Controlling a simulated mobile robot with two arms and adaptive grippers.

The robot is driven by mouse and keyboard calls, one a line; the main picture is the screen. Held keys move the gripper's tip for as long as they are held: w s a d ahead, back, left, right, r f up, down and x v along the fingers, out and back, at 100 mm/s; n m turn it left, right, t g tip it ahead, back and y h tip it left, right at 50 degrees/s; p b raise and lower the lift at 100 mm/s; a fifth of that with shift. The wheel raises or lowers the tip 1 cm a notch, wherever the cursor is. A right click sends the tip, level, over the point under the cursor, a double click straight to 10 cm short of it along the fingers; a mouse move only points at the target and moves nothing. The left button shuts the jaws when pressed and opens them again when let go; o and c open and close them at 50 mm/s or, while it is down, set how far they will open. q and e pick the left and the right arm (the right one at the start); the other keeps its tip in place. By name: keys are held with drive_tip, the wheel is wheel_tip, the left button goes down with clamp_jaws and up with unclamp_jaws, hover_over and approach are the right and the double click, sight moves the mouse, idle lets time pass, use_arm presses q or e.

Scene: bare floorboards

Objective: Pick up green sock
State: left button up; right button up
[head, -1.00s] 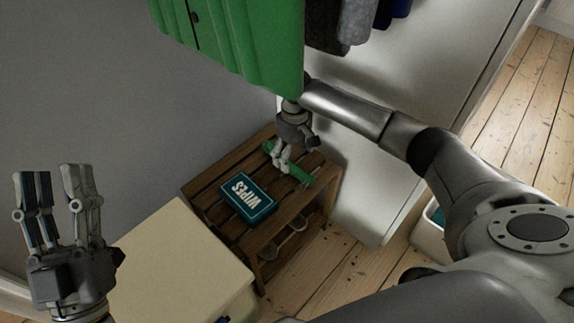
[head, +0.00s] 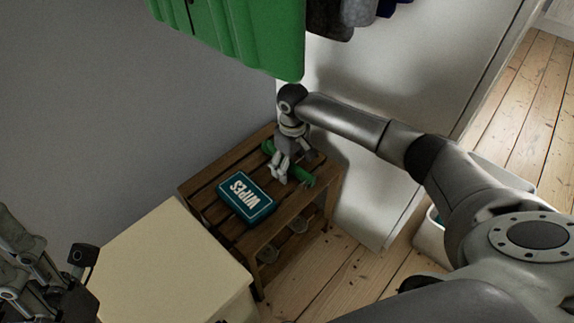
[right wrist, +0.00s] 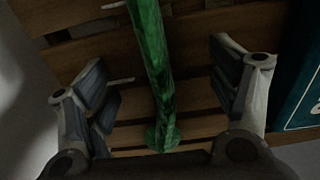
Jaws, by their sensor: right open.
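The green sock (head: 300,175) lies stretched out on the slatted wooden rack, partly hidden behind my right gripper in the head view. My right gripper (head: 279,174) points down over its middle. In the right wrist view the sock (right wrist: 152,60) runs lengthwise between the two fingers of the open right gripper (right wrist: 165,95), with a gap on each side. I cannot tell how far above the slats the fingertips are. My left gripper (head: 40,270) is at the lower left edge, partly cut off and far from the sock.
A teal WIPES box (head: 246,197) lies on the wooden rack (head: 205,188) left of the sock. A cream cabinet top (head: 165,260) stands in front. Green cloth (head: 235,35) hangs above, near my right arm. A white panel (head: 365,185) rises to the right.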

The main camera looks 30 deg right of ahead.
drive_tip(key=c, duration=0.9)
drive_tip(key=shift+c, duration=0.2)
